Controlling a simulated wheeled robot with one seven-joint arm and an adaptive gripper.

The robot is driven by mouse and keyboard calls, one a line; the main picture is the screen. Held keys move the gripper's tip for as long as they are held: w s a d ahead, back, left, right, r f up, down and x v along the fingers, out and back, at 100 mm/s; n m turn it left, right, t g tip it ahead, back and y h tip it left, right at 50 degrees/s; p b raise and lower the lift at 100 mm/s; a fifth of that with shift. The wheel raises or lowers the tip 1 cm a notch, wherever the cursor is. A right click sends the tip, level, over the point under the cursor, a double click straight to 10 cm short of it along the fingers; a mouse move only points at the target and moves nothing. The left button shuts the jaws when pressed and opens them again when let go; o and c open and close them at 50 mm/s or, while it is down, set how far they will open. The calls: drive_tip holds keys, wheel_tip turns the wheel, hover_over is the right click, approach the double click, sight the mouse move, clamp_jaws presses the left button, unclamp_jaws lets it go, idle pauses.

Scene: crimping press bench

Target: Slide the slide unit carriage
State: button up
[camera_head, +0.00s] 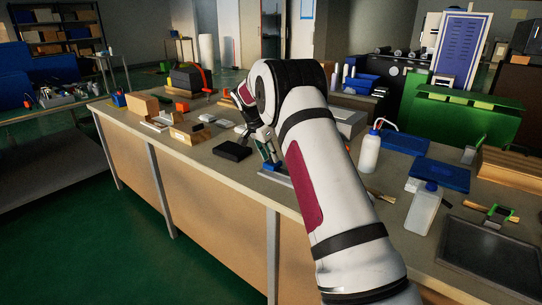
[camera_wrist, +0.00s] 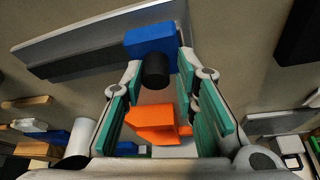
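The slide unit is a long grey rail (camera_wrist: 82,52) with a blue carriage (camera_wrist: 150,40) on it. A black round knob (camera_wrist: 156,70) sticks out of the carriage towards my gripper. My gripper (camera_wrist: 160,68) is open, its teal-padded fingers pointing at the carriage, with the knob between the fingertips. I see a gap on the knob's right; I cannot tell whether the left finger touches it. In the head view my gripper (camera_head: 267,150) is low over the bench, at the blue carriage (camera_head: 272,166); my arm hides part of the rail (camera_head: 277,177).
A black box (camera_head: 232,150) lies just left of the slide unit. Cardboard and wooden blocks (camera_head: 186,133) stand farther left. An orange part (camera_wrist: 152,122) shows between my fingers.

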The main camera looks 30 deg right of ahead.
drive_tip(key=shift+o, duration=1.2)
drive_tip(key=v, duration=1.2)
